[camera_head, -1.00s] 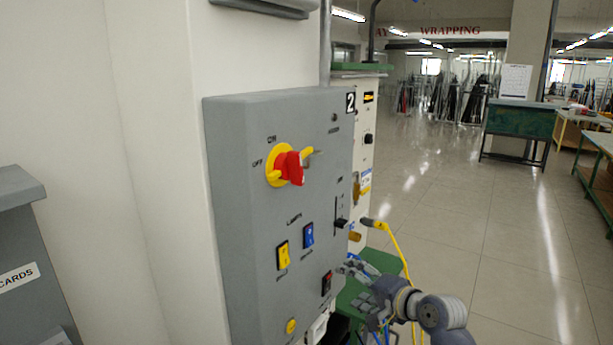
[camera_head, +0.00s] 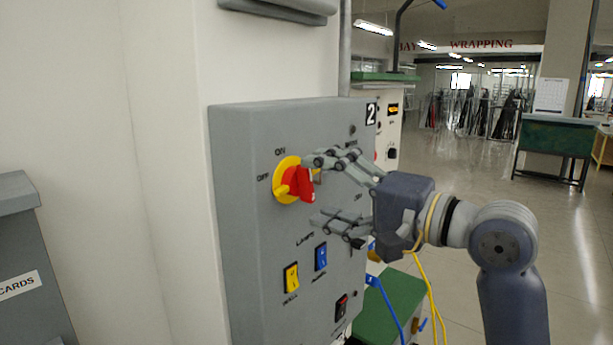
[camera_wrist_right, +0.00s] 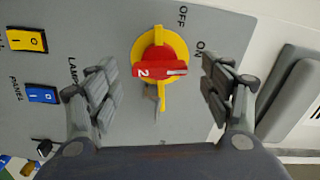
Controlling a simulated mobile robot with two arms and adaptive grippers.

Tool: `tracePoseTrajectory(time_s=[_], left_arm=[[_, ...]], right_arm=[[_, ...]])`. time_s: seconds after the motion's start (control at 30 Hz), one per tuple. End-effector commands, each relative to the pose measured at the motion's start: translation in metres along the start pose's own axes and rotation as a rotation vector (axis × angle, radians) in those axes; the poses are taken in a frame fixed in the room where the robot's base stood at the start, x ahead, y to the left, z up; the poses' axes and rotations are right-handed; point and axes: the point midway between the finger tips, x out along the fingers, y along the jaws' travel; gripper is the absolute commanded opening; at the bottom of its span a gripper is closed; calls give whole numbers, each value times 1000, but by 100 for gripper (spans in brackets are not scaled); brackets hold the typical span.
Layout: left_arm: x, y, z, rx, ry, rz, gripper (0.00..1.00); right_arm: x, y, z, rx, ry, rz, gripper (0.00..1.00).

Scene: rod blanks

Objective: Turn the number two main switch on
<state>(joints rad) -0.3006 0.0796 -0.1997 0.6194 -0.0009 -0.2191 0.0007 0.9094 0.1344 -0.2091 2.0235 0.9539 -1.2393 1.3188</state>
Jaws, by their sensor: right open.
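In the right wrist view the red handle (camera_wrist_right: 160,70) bears a white 2, with ON and OFF printed beside the yellow plate. A small grey metal piece (camera_wrist_right: 152,95) hangs by the handle. My right gripper (camera_head: 312,191) is open, its fingers above and below the handle and apart from it. In the wrist view the fingers (camera_wrist_right: 158,72) stand on either side. My left gripper is not in view.
Below the switch are a yellow rocker (camera_head: 291,278), a blue rocker (camera_head: 321,257) and a black-and-red rocker (camera_head: 341,307). Yellow and blue cables (camera_head: 386,305) hang at the box's right. A grey CARDS box (camera_head: 25,240) is at left.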

Motion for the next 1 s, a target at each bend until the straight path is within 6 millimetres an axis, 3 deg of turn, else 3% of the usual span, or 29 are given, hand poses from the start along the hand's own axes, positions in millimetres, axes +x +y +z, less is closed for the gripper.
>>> tracePoseTrajectory(time_s=[0.23, 0.6, 0.67, 0.9, 1.0], left_arm=[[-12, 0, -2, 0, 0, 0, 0], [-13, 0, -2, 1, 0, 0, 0], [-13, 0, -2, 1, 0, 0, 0], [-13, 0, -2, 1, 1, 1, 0], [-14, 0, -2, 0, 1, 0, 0]], right_arm=[[34, -1, 0, 1, 0, 1, 73], [41, 1, 0, -1, 1, 1, 73], [40, 1, 0, -1, 1, 1, 64], [40, 1, 0, -1, 1, 1, 10], [40, 0, 0, 4, 1, 2, 10]])
